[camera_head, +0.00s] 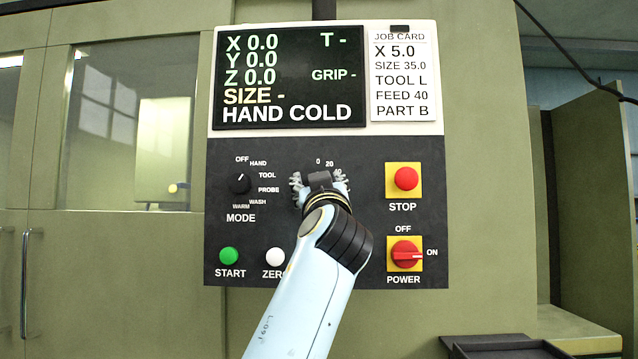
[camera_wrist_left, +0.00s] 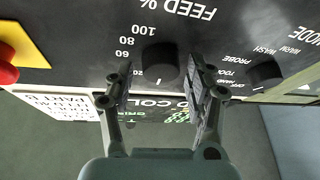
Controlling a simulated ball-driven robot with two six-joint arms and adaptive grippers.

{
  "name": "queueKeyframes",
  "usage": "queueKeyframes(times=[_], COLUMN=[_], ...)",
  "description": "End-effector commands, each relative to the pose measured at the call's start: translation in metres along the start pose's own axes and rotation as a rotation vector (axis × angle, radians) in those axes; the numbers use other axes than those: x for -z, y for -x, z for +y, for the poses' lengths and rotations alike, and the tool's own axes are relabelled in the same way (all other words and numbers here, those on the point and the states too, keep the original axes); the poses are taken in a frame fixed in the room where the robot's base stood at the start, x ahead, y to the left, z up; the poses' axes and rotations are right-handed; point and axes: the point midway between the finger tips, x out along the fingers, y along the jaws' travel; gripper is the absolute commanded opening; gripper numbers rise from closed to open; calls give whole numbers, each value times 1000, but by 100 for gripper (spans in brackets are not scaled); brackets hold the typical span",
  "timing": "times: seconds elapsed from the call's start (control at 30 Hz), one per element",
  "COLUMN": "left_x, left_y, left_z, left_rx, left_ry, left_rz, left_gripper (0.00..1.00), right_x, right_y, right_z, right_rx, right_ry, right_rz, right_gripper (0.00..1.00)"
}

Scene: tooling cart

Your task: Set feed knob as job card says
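The job card (camera_head: 402,75) reads X 5.0, SIZE 35.0, TOOL L, FEED 40, PART B. In the left wrist view the dark round feed knob (camera_wrist_left: 161,63) sits below-left of the label FEED %, with marks 100, 80 and 60 to its left. Its white line points toward the panel's top; the mark it meets is hidden. My left gripper (camera_wrist_left: 160,76) is open, one finger on each side of the knob, with visible gaps. In the head view my left gripper (camera_head: 319,186) covers the knob; 0, 20 and 40 show above it. My right gripper is not in view.
The display (camera_head: 290,78) reads HAND COLD. The mode knob (camera_head: 240,183) is left of my gripper. The red stop button (camera_head: 405,179) and power switch (camera_head: 404,254) are right. The green start button (camera_head: 229,256) and white zero button (camera_head: 275,257) are below.

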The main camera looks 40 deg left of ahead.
Motion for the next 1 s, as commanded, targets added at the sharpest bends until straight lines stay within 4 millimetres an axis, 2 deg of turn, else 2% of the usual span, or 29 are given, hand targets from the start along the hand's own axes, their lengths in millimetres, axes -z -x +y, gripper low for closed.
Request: queueKeyframes(times=[0.03, 0.33, 0.67, 1.0], left_x=[0, 0, 1, 2], left_y=[0, 0, 0, -1], left_z=[0, 0, 0, -2], left_rx=[0, 0, -20, -114], left_ry=[0, 0, -48, -268], left_rz=[0, 0, 4, 19], left_gripper=[45, 6, 6, 6], right_x=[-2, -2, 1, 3], right_y=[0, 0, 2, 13], right_z=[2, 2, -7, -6], right_rx=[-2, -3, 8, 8], right_ry=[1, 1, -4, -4], right_rz=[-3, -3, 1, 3], right_gripper=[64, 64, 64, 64])
